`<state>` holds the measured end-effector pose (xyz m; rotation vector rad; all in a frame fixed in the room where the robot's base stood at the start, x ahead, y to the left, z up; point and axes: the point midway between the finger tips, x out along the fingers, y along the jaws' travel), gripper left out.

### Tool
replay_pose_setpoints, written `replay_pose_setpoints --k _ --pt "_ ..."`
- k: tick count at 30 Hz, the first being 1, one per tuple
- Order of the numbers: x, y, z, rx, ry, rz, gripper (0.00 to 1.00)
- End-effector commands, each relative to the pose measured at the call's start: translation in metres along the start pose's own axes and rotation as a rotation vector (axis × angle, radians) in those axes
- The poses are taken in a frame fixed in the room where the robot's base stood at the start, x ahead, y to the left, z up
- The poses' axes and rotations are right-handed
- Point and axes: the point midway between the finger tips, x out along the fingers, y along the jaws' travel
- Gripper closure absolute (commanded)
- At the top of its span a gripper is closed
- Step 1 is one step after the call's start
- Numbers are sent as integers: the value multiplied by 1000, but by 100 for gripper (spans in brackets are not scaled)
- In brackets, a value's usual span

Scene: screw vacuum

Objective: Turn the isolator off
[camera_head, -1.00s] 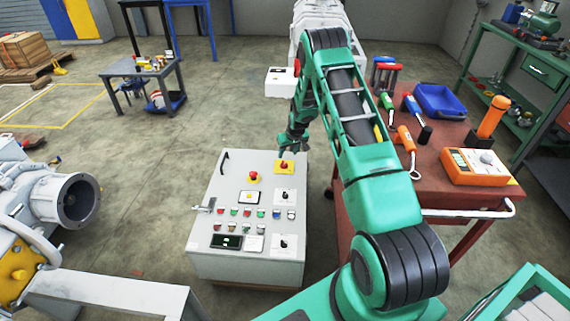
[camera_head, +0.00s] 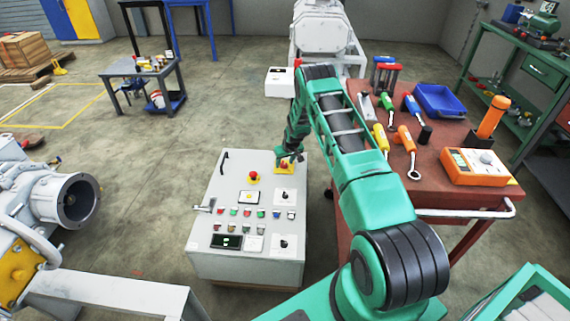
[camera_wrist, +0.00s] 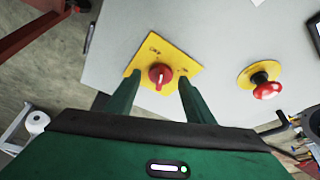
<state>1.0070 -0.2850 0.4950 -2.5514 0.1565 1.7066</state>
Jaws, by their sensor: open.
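The isolator is a red rotary knob (camera_wrist: 160,75) on a square yellow plate (camera_wrist: 152,50) at the top right of the white control panel (camera_head: 235,185). In the wrist view, my gripper (camera_wrist: 155,88) is open, with one green finger on each side of the knob. I cannot tell whether the fingers touch it. In the head view, my gripper (camera_head: 287,158) sits over the yellow plate and largely hides the knob. The marks on the plate are too small to read surely.
A red mushroom button (camera_wrist: 267,88) on a round yellow base is close beside the isolator. Smaller buttons and switches (camera_head: 255,212) fill the lower panel. A red tool cart (camera_head: 440,190) with tools and a multimeter stands right of the panel. Open floor lies behind it.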

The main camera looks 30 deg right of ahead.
Motion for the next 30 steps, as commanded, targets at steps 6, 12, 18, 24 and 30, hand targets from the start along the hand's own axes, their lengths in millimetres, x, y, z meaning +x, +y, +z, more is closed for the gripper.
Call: replay_pose_setpoints --k 6,12,18,24,30 --pt "0 0 0 0 0 0 80" --pt "0 1 0 -9 0 -4 91" --pt "0 3 0 -142 -1 -59 91" --pt "0 3 0 -278 -1 -115 91" --pt "0 3 0 -307 0 -126 91"
